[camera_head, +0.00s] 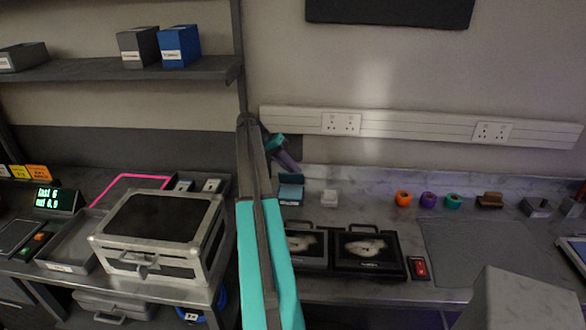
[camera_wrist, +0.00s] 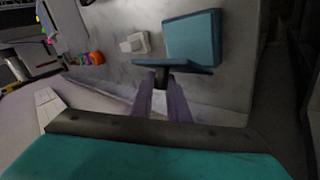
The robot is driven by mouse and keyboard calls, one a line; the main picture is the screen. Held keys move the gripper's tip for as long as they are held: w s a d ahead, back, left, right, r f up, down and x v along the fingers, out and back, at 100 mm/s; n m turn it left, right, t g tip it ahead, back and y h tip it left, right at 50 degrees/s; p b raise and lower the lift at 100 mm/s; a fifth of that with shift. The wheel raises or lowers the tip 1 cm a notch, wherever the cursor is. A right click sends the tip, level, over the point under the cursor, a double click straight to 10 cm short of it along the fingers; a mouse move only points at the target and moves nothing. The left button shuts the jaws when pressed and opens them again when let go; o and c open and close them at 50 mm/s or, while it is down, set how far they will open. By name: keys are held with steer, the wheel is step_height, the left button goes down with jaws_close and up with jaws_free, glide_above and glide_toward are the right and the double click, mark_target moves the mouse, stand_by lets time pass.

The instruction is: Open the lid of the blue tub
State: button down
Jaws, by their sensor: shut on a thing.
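The small blue tub (camera_head: 290,196) stands on the counter near the wall; it also shows in the wrist view (camera_wrist: 192,36) as a teal square. Its lid (camera_head: 292,178) stands up at a steep angle along the wall side. In the wrist view the lid (camera_wrist: 190,67) appears as a slab seen nearly edge-on, swung up from the tub. My gripper (camera_wrist: 162,84) has purple fingers shut on the lid's dark knob, on the wall side of the lid. In the head view the gripper (camera_head: 287,164) is just above and behind the tub. Its exact contact is hard to see there.
A small white box (camera_head: 329,198) stands right of the tub. Black cases (camera_head: 368,250) lie in front, and tape rolls (camera_head: 403,198) are farther right. A silver case (camera_head: 160,235) is at left. The wall trunking (camera_head: 420,127) runs behind. A grey mat (camera_head: 480,250) is clear.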

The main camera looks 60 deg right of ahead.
steer(key=shift+d+r, duration=0.1)
steer(key=shift+d, duration=0.1)
steer(key=shift+w, duration=0.1)
steer(key=c, duration=1.7)
jaws_free()
steer(key=shift+a, duration=0.1)
steer(key=shift+w, duration=0.1)
steer(key=shift+w+a+r+p, duration=0.1)
steer(key=shift+w+r+p, duration=0.25)
steer(key=shift+r, duration=0.2)
steer(key=p+v, duration=0.3)
steer(key=v, duration=0.9)
steer(key=shift+w+r, duration=0.1)
steer(key=shift+w, duration=0.1)
